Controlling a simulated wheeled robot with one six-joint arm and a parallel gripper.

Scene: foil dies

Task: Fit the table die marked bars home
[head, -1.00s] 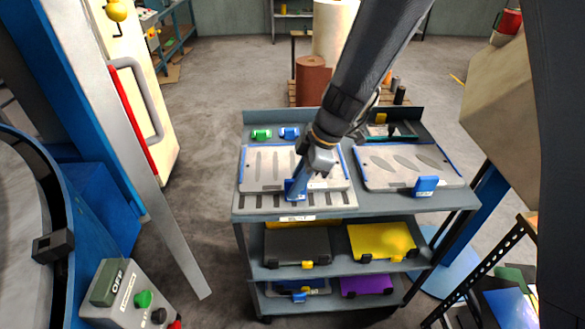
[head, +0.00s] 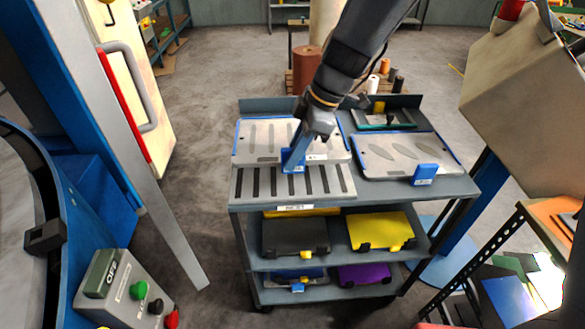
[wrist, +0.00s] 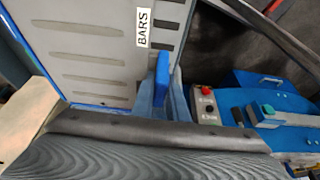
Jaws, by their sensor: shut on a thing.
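The bars die (head: 262,136) is a pale plate with blue edges and bar-shaped slots, over the left of the cart top. Its "BARS" label shows in the wrist view, where the die (wrist: 88,42) fills the upper left. My gripper (head: 293,158) is shut on the die's blue front handle, which shows in the wrist view (wrist: 161,72). A grey plate with dark slots (head: 292,182) lies nearer than the die, partly covered by it in the head view. I cannot tell how high the die is above the cart. Its far edge is partly behind my arm.
A second die with leaf-shaped slots (head: 370,155) and a blue handle sits on the cart's right. A dark tray (head: 375,119) is behind it. Yellow, black and purple cases fill the lower shelves. A control box (head: 125,290) and a blue machine stand left.

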